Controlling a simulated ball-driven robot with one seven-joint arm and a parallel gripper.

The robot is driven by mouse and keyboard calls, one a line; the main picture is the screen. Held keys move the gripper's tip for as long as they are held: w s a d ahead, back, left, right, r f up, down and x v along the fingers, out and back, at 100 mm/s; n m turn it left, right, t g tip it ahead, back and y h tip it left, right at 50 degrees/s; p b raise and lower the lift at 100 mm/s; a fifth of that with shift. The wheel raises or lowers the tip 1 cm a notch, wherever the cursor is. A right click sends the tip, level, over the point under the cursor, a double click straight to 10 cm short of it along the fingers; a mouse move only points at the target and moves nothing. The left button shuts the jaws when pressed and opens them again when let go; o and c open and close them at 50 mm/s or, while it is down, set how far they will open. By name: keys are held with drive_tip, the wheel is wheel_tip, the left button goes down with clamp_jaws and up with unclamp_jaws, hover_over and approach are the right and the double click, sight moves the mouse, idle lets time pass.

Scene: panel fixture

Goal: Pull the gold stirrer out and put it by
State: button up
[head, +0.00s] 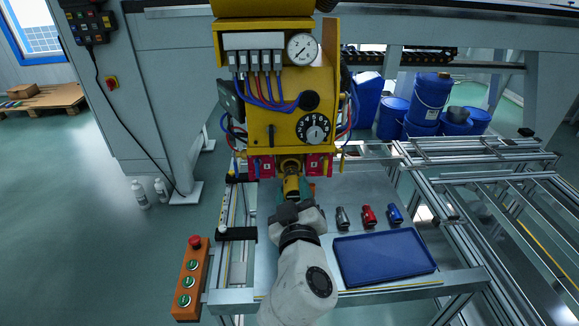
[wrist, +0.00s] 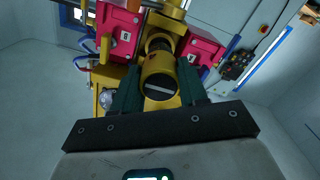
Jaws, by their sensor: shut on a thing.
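The gold stirrer (head: 291,186) is a short gold cylinder at the bottom of the yellow machine head (head: 290,95). In the wrist view the gold stirrer (wrist: 159,88) shows a dark, slotted end face towards me. It lines up with a gold holder (wrist: 162,40) between two pink-red blocks. My gripper (head: 292,195) is below the head with its green fingers on both sides of the stirrer, shut on it; the fingers also show in the wrist view (wrist: 159,82). The stirrer's far end is hidden, so I cannot tell how deep it sits.
A blue tray (head: 385,258) lies on the table right of my arm, empty. Behind it stand a dark grey piece (head: 342,217), a red piece (head: 369,215) and a blue piece (head: 395,213). An orange button box (head: 190,280) is at left. Metal rails fill the right.

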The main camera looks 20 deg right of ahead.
sight(294, 195)
drive_tip(key=shift+b+v, duration=0.45)
drive_tip(key=shift+v, duration=2)
